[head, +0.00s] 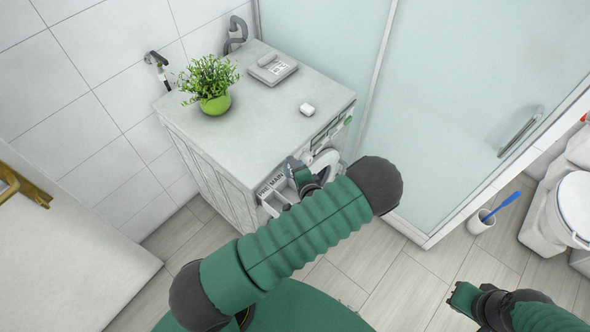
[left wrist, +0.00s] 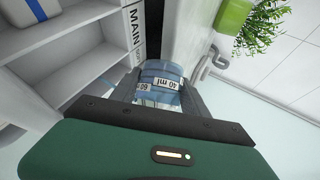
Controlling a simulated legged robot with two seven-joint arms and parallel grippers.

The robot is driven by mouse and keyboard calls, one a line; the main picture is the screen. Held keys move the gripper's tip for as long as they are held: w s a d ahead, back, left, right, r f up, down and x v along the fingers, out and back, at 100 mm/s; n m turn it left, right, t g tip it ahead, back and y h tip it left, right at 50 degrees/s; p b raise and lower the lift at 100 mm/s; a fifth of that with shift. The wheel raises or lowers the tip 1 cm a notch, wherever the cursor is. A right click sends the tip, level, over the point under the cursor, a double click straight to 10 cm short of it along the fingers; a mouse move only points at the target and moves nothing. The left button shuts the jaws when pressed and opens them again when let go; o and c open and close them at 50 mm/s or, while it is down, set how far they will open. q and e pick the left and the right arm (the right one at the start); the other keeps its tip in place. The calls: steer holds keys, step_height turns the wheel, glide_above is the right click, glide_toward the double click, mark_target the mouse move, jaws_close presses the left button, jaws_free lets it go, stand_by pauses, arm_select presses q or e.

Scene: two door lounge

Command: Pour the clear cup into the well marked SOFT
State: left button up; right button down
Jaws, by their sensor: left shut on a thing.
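A clear bluish cup (left wrist: 160,78) with ml marks is held between the fingers of my left gripper (left wrist: 165,95). In the head view my left gripper (head: 300,180) is at the pulled-out drawer (head: 268,206) of the white machine, and my arm hides much of it. The drawer also shows in the left wrist view (left wrist: 75,62), with open compartments and a MAIN label (left wrist: 134,25). PRE and MAIN are readable in the head view; the SOFT label is not clearly readable. The cup's tilt and contents cannot be told. My right gripper (head: 465,298) is low at the right, away from the machine.
The machine top (head: 260,120) carries a green potted plant (head: 213,90), a grey box-like device (head: 272,68) and a small white block (head: 307,109). A glass shower door (head: 470,90) stands close on the right.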

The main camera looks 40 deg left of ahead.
arm_select(q)
steer(key=shift+w+d+r+m+y, duration=0.15)
steer(key=shift+w+d+m+y, duration=0.1)
steer(key=shift+d+y, duration=0.1)
steer(key=shift+w+d+r+m+y, duration=0.1)
steer(key=shift+d+m+y, duration=0.15)
steer(key=shift+d+y, duration=0.1)
stand_by(0.5)
